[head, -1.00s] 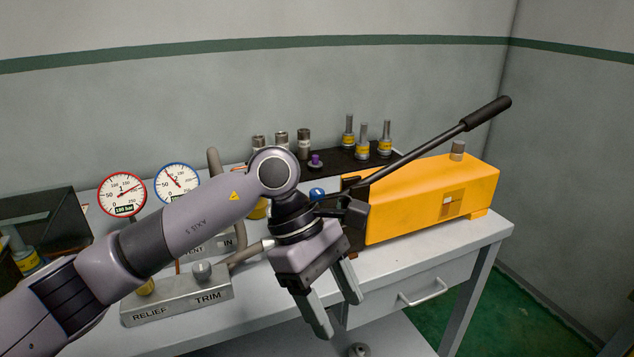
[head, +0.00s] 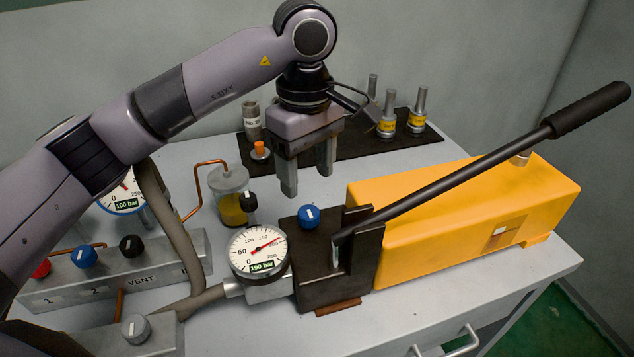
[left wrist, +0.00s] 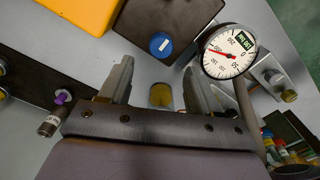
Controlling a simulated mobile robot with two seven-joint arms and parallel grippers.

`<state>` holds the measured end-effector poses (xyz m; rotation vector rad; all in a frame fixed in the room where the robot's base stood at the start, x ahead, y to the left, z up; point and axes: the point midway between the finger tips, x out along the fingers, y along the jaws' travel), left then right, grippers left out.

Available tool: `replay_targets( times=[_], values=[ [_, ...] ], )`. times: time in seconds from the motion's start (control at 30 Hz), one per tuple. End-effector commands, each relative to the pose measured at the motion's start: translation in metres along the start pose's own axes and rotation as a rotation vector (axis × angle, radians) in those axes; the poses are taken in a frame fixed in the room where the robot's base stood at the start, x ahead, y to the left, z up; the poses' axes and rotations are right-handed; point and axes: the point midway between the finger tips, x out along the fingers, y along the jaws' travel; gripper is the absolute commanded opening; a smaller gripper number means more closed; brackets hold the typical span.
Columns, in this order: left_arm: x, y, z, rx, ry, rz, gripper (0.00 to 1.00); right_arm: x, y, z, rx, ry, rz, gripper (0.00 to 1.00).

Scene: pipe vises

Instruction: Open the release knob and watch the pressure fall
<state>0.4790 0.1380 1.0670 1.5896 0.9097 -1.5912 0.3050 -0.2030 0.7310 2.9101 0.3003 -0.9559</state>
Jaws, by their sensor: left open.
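A blue knob (head: 308,217) with a white mark sits on the dark block at the near end of the yellow hand pump (head: 450,225); no label on it is readable. The round gauge (head: 258,252) beside it carries a 190 bar tag, and its red needle points to the upper right. My left gripper (head: 307,183) is open and empty, fingers pointing down, above and just behind the blue knob. In the left wrist view the blue knob (left wrist: 161,44) lies beyond the fingertips, with the gauge (left wrist: 230,52) to its right. My right gripper is out of view.
The long pump lever (head: 470,170) slants up to the right over the pump. A manifold (head: 120,275) with red, blue and black knobs stands left. An oil jar (head: 231,195) is left of the gripper. Fittings stand on a black mat (head: 350,150) behind.

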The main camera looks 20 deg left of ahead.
Motion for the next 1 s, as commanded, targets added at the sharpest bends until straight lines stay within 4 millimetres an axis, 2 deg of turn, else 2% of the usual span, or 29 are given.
replay_targets(
  times=[0.17,0.5,0.63,0.87,0.93,1.0],
  values=[
    [0.017,-0.001,0.000,0.000,-0.002,-0.004,0.63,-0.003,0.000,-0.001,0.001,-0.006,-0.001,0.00],
    [0.063,-0.001,0.000,-0.001,-0.002,-0.003,0.63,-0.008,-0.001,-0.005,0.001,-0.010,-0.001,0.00],
    [0.070,0.000,0.000,0.000,-0.002,-0.001,0.63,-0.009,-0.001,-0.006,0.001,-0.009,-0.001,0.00],
    [0.071,0.000,0.000,0.000,-0.001,0.000,0.63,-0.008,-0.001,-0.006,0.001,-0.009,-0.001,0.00],
    [0.071,0.000,0.000,0.000,-0.001,0.000,0.47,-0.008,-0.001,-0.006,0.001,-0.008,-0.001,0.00],
    [0.071,0.000,0.000,0.000,-0.001,0.000,0.24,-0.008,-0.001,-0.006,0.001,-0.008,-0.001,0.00]
  ],
)
